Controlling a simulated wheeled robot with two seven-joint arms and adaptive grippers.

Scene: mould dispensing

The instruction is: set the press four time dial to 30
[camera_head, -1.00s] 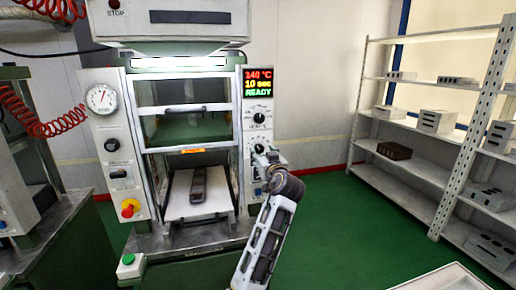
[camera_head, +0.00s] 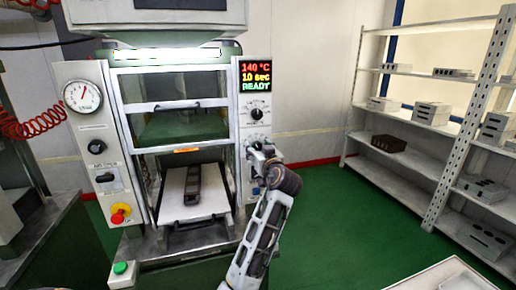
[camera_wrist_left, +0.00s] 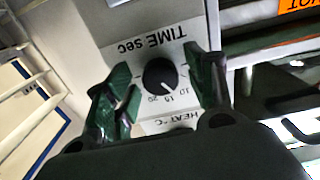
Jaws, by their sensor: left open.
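The press (camera_head: 225,55) stands in front of me, with a display (camera_head: 256,76) reading 140 °C, 10 sec, READY. The black time dial (camera_wrist_left: 160,75) shows in the left wrist view, upside down, beside the label TIME sec; the numbers 10, 15 and 20 are readable around it. My left gripper (camera_head: 260,152) is at the press's right-hand panel, below the upper knob (camera_head: 257,114), and largely hides the time dial in the head view. In the left wrist view its green fingers (camera_wrist_left: 163,90) are open, one on each side of the dial. I cannot tell whether they touch it.
A tray with a dark mould (camera_head: 192,184) sits in the press opening, left of my arm. A gauge (camera_head: 82,96) and a red-yellow knob (camera_head: 120,214) are on the press's left panel. Shelves (camera_head: 400,114) with grey blocks stand at the right. Green floor lies between.

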